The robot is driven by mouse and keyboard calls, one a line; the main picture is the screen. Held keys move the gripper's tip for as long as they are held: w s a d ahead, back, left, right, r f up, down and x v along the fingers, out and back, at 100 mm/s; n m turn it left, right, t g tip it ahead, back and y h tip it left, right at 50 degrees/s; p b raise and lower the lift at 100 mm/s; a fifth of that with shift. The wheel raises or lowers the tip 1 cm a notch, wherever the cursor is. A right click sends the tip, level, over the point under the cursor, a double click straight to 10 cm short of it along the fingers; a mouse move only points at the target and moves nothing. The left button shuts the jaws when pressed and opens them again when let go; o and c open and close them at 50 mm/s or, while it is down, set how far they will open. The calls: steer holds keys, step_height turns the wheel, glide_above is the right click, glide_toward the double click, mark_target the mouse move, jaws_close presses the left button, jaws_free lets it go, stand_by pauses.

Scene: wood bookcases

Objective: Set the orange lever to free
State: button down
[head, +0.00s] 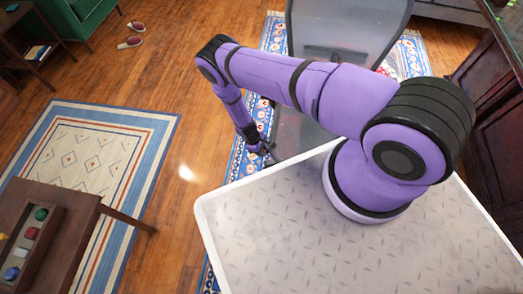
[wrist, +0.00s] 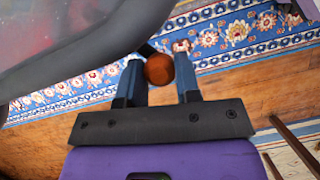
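The orange lever ends in a round orange knob (wrist: 159,69), seen in the wrist view below the edge of a grey chair (wrist: 70,40). My gripper (wrist: 160,68) has its two blue fingers on either side of the knob. The knob fills the gap and appears to touch both fingers. The lever's stem is mostly hidden, and its setting cannot be read. In the head view my gripper (head: 263,150) reaches down beside the chair (head: 340,35), and the knob cannot be made out there.
A blue floral rug (head: 240,155) lies under the chair on the wood floor. A low table (head: 60,225) with a tray of colored pieces stands at left on another rug (head: 85,150). A dark wood cabinet (head: 495,110) is at right. Open floor (head: 185,130) lies between the rugs.

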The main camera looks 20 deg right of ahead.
steer(key=shift+w, duration=0.15)
steer(key=shift+w+d+m+g+y, duration=0.15)
steer(key=shift+w+m+y, duration=0.2)
steer(key=shift+w+m, duration=0.45)
steer(key=shift+w+d+m+g+y, duration=0.25)
steer(key=shift+w+m, duration=0.25)
steer(key=shift+m, duration=0.65)
steer(key=shift+w+d+m+g+y, duration=0.1)
steer(key=shift+w+m+y, duration=0.3)
steer(key=shift+w+m, duration=0.4)
steer(key=shift+s+m, duration=0.1)
steer(key=shift+m, duration=0.15)
steer(key=c, duration=1.1)
jaws_free()
steer(key=v, duration=1)
steer(key=shift+r, duration=0.3)
